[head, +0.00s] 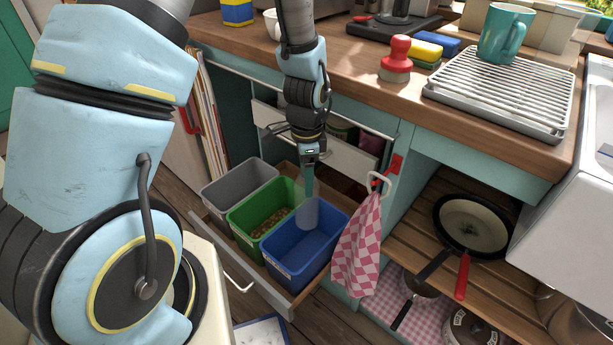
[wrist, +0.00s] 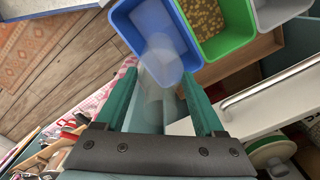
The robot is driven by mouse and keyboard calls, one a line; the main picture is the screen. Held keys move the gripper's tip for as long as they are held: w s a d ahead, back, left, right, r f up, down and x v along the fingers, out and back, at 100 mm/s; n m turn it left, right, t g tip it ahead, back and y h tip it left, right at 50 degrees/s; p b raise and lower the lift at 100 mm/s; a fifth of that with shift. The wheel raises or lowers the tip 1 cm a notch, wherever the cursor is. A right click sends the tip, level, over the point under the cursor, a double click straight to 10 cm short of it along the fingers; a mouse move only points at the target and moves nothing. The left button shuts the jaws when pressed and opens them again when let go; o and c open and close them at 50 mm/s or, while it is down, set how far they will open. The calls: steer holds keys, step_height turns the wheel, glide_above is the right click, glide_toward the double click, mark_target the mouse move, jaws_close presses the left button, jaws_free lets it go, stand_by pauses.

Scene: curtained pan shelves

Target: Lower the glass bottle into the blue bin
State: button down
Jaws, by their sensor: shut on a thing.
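A clear, see-through glass bottle (head: 308,213) hangs roughly upright below my gripper (head: 309,187). My gripper points down and its green fingers are shut on the bottle's upper part. The blue bin (head: 298,262) stands in the pulled-out drawer, at its right end. In the head view the bottle overlaps the bin's back left part; I cannot tell whether its lower end is below the rim. In the wrist view the bottle (wrist: 160,58) shows faintly between the fingers, over the blue bin (wrist: 122,22).
A green bin (head: 247,222) with brown bits inside and a grey bin (head: 222,190) stand left of the blue bin. A checked towel (head: 358,240) hangs close on the right. The wooden counter (head: 350,75) is behind. Pans (head: 470,225) lie on the right shelf.

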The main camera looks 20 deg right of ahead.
mark_target(307, 219)
steer(key=shift+f, duration=0.1)
steer(key=shift+f+b, duration=5.05)
steer(key=shift+f, duration=2.75)
steer(key=shift+f+b, duration=1.55)
steer(key=shift+f, duration=0.85)
